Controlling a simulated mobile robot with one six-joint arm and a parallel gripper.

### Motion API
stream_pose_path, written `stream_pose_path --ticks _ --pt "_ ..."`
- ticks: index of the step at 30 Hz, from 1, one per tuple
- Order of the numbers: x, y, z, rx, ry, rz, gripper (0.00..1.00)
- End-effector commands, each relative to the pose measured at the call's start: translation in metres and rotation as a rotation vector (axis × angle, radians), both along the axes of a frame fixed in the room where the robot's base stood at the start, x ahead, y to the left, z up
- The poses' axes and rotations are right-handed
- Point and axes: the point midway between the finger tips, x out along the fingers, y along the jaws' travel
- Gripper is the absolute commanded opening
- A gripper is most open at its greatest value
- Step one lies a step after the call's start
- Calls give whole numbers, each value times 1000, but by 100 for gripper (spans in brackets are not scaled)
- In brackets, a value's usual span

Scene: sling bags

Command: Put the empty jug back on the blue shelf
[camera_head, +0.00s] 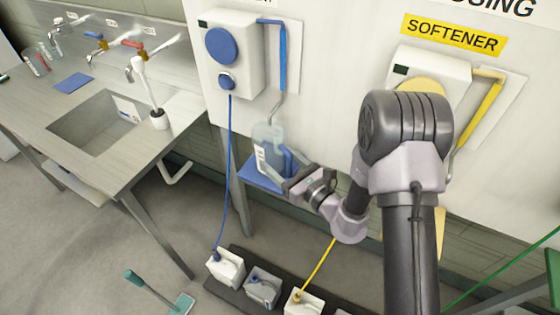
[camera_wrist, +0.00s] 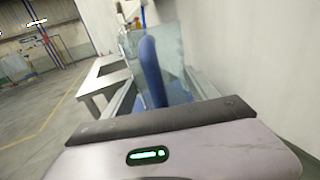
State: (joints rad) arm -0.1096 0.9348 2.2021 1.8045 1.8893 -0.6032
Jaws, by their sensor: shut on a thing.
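The jug (camera_head: 266,146) is clear and looks empty, with a white label and a blue handle. It is upright at the blue shelf (camera_head: 250,178), under the blue dispenser's spout. I cannot tell whether its base touches the shelf. My gripper (camera_head: 290,178) comes from the right and is shut on the jug at its handle side. In the wrist view the jug (camera_wrist: 178,70) and its blue handle (camera_wrist: 152,72) stand just beyond the gripper body. The fingertips are hidden there.
The blue dispenser (camera_head: 225,50) and its pipe hang on the white wall panel above. The softener dispenser (camera_head: 430,75) is partly behind my arm. A steel sink counter (camera_head: 60,100) stands at left. Canisters (camera_head: 262,287) with hoses sit on the floor below, beside a green-handled tool (camera_head: 160,292).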

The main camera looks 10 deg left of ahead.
Motion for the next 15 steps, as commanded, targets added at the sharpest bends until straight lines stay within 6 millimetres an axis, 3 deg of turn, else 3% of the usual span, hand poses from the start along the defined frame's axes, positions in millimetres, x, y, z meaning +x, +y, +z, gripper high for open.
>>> stream_pose_path --ticks 3,4,6,7,15 --pt "0 0 -4 0 0 0 0" --pt "0 0 -4 0 0 0 71" --pt "0 0 -3 0 0 0 85" --pt "0 0 -3 0 0 0 90" --pt "0 0 -3 0 0 0 90"
